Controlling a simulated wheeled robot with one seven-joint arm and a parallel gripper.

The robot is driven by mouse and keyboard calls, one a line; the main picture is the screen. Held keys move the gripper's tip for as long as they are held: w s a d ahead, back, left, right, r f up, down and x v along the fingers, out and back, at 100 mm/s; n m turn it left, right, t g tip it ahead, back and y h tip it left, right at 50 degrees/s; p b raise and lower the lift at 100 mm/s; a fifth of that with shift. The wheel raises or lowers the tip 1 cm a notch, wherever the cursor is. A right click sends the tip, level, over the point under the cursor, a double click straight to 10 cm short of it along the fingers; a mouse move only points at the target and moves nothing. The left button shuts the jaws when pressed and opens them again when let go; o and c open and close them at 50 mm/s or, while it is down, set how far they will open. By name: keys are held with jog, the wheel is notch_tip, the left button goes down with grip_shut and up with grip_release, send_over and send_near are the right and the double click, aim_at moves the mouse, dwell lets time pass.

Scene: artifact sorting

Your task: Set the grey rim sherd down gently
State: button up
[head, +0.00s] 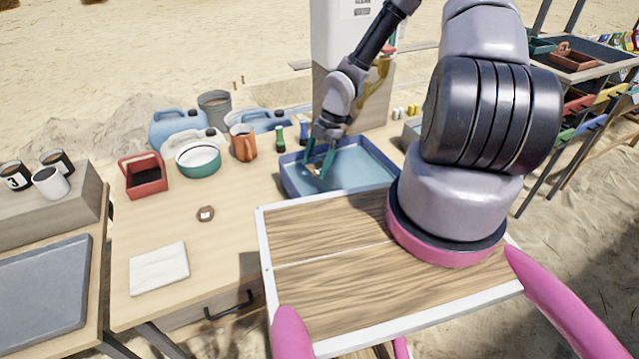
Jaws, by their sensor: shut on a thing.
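My gripper (320,161), with teal fingers, points down inside the blue tray (372,168) near its left end. It is shut on a small piece, which I take to be the grey rim sherd (313,170). The piece shows only as a small brownish-tan patch at the fingertips, so its colour and shape are hard to make out. I cannot tell whether it touches the tray floor. The rest of the tray floor that I see is bare.
A red basket (144,178), a teal-and-white bowl (198,160), an orange jug (243,145) and blue jerrycans (178,127) stand left of the tray.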

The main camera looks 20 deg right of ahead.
aim_at(312, 191)
jog(key=shift+f, duration=3.4)
jog(key=o, duration=1.2)
jog(key=shift+f, duration=0.1)
jog(key=shift+v, duration=3.9)
